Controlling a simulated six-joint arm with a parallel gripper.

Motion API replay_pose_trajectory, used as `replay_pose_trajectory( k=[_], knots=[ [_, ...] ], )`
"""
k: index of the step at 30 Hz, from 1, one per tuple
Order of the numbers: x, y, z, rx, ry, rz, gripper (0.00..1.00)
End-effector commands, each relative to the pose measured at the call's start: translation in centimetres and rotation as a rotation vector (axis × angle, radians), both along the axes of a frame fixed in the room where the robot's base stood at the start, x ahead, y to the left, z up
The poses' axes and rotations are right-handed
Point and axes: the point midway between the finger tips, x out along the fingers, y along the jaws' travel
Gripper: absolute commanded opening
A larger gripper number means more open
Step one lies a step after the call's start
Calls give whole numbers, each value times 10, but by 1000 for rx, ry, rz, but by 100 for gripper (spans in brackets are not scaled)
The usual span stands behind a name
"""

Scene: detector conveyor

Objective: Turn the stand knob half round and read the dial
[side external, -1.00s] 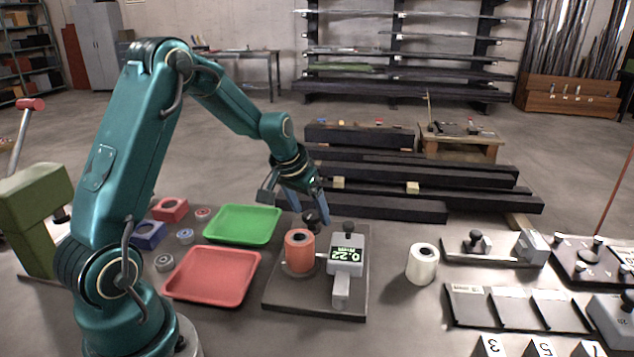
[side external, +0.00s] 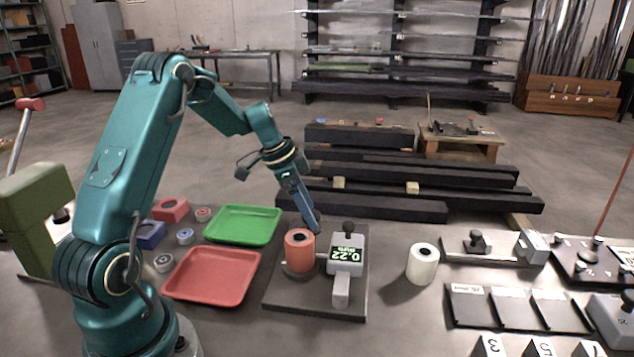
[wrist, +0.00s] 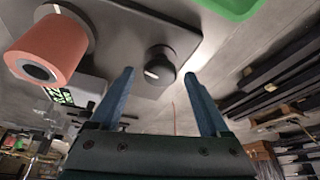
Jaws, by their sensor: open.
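The dark stand plate (side external: 315,303) carries an orange cylinder (side external: 299,253) and a grey gauge (side external: 341,287) with a lit dial (side external: 346,254), which appears to read 0.22. The black stand knob (wrist: 160,65) is at the plate's edge; the wrist view shows a white mark on it. In the side view my fingers largely hide the knob. My gripper (side external: 313,222) points down at it and is open. In the wrist view the knob shows between my two blue fingers (wrist: 160,76), with a gap on each side.
A green tray (side external: 242,240) and a red tray (side external: 168,290) lie left of the stand. A white cylinder (side external: 422,268) stands to its right, with clear bench between. Dark bars (side external: 400,207) are stacked behind.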

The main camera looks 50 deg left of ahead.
Motion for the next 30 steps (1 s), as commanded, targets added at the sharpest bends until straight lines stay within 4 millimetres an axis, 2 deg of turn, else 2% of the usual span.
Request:
replay_pose_trajectory(
  k=[7, 15, 21, 30],
  knots=[
    [2, 3, 0, 2, -2, -299, 80],
    [-13, 17, 52, 8, -5, -288, 80],
    [-1, -11, 80, 64, -56, -367, 80],
    [-8, -54, 118, 134, -98, -448, 80]
  ],
)
